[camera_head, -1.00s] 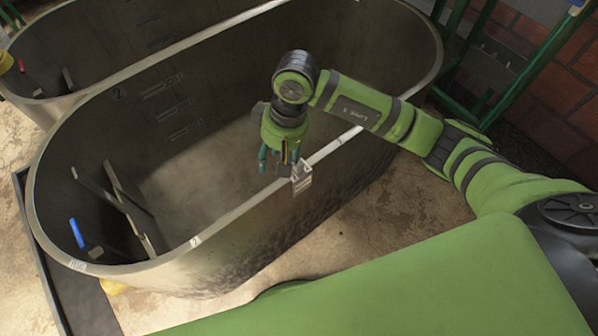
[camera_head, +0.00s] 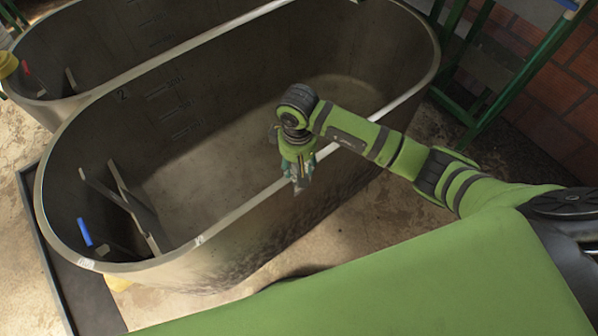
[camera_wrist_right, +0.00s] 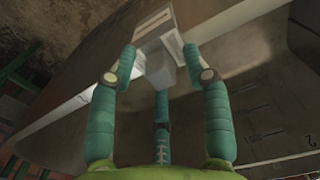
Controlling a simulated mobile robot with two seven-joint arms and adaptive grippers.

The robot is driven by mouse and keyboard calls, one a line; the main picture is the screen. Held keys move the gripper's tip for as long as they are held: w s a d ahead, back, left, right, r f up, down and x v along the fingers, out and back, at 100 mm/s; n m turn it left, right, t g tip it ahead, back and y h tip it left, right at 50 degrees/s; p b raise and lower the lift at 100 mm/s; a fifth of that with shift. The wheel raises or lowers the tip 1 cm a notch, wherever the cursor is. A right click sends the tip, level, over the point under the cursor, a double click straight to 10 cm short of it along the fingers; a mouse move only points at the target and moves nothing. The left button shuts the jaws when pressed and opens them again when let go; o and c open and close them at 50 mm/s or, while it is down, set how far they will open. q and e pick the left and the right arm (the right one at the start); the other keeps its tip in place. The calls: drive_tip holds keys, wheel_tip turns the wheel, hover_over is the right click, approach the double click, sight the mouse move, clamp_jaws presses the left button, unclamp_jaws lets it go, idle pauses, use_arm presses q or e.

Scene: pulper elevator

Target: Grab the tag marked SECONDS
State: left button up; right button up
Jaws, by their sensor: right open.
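A small light tag (camera_head: 298,186) hangs on the near rim of the large metal tank (camera_head: 232,213). It is mostly hidden behind my right gripper (camera_head: 300,178) in the head view. In the right wrist view the tag (camera_wrist_right: 157,30) is a pale block with slots, straddling the rim, and no lettering on it can be read. My right gripper (camera_wrist_right: 160,75) is open, with its teal fingers spread around the tag's lower part. I cannot tell whether they touch it. My left gripper is not in view.
A second tank (camera_head: 60,60) stands behind the first at upper left. Inside the near tank are a dark bracket (camera_head: 125,205) and a blue-handled item (camera_head: 85,232). Green metal framing (camera_head: 490,100) and a brick wall (camera_head: 560,95) are at right.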

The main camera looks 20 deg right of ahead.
clamp_jaws()
drive_tip(key=shift+r, duration=0.15)
